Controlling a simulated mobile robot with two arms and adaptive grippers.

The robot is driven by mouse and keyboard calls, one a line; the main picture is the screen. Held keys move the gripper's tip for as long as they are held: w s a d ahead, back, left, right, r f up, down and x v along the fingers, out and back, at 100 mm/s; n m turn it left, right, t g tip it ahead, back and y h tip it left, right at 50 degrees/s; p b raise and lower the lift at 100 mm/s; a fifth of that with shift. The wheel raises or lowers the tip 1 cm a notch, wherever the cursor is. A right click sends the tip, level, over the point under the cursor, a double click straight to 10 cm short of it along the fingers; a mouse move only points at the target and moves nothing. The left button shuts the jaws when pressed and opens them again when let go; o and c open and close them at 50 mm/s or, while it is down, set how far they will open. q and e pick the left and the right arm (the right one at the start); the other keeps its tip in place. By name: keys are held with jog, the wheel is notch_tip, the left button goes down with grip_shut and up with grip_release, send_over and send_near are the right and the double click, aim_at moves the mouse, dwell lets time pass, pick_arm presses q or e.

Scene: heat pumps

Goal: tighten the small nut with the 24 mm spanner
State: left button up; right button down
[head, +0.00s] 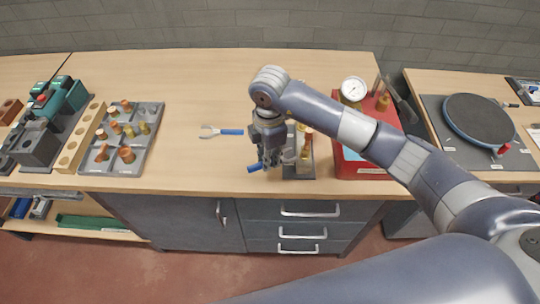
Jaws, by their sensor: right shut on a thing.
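My right gripper (268,162) reaches over the front middle of the bench, pointing down. It is shut on a blue-handled spanner (254,168). Only the blue handle end sticks out to the left; the jaw end is hidden by the fingers, and I cannot read its size. A second spanner (221,131) with an open silver jaw and blue handle lies flat on the bench, left of the gripper. Brass fittings (307,139) stand on a dark block (299,171) just right of the gripper, partly hidden by it. I cannot make out the small nut. My left gripper is not in view.
A grey tray (147,113) of copper and brass fittings and a wooden rack (79,142) stand at left. A red case (360,170) with a gauge (353,90) stands right of the block. A round dark plate (478,118) lies far right. The rear bench middle is clear.

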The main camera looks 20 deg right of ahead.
notch_tip(320, 180, up, 12)
jog(key=p, duration=0.8)
jog(key=shift+f, duration=0.2)
dwell(0.4)
